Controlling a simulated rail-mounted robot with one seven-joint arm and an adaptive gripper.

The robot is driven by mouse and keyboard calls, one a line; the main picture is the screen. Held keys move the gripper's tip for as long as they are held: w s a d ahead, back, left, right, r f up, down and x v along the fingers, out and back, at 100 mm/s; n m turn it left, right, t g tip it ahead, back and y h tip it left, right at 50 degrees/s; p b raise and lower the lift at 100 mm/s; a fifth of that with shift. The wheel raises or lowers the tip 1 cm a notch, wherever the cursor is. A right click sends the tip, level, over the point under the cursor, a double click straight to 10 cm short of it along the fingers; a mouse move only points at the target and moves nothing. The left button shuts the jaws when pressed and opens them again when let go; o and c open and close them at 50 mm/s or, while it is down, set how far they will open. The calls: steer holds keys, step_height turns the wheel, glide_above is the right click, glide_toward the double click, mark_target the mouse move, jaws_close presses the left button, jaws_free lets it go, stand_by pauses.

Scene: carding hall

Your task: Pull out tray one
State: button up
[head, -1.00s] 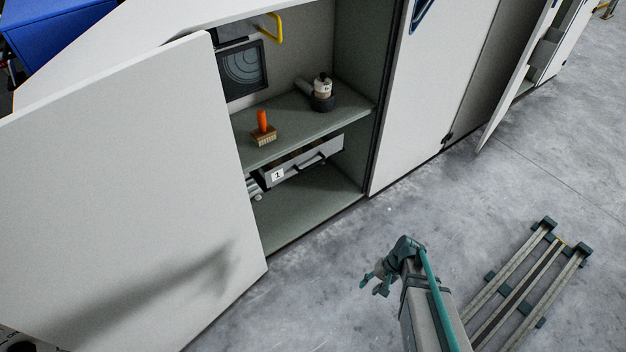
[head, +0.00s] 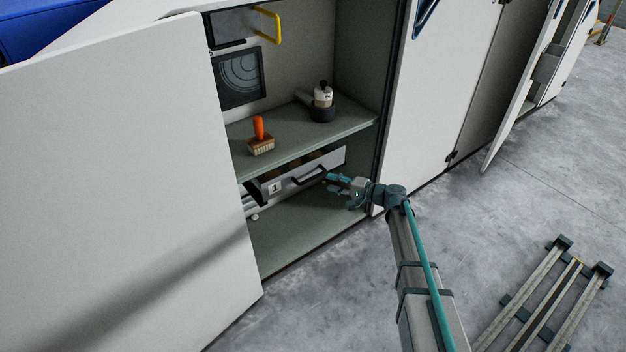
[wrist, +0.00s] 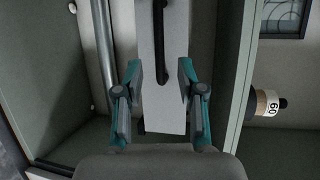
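Tray one, a light grey drawer with a white label marked 1 (head: 275,187), hangs under the shelf inside the open cabinet. Its dark bar handle (head: 310,181) faces out. In the wrist view the tray's front panel (wrist: 176,115) runs up the middle, with the handle (wrist: 162,45) upright on it. My gripper (head: 335,184) is just in front of the right end of the tray front, by the handle. In the wrist view my gripper (wrist: 161,72) is open, with one teal-and-grey finger on either side of the handle line. Contact with the handle cannot be told.
The open white door (head: 120,190) stands at the left. The closed panel (head: 440,80) borders the right.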

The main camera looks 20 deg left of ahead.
mark_target(315, 178)
steer(key=b+x, duration=0.1)
steer(key=x, duration=0.7)
steer(key=shift+w+a+f, duration=0.1)
steer(key=shift+a+f, duration=0.05)
steer(key=shift+a, duration=0.2)
jaws_close()
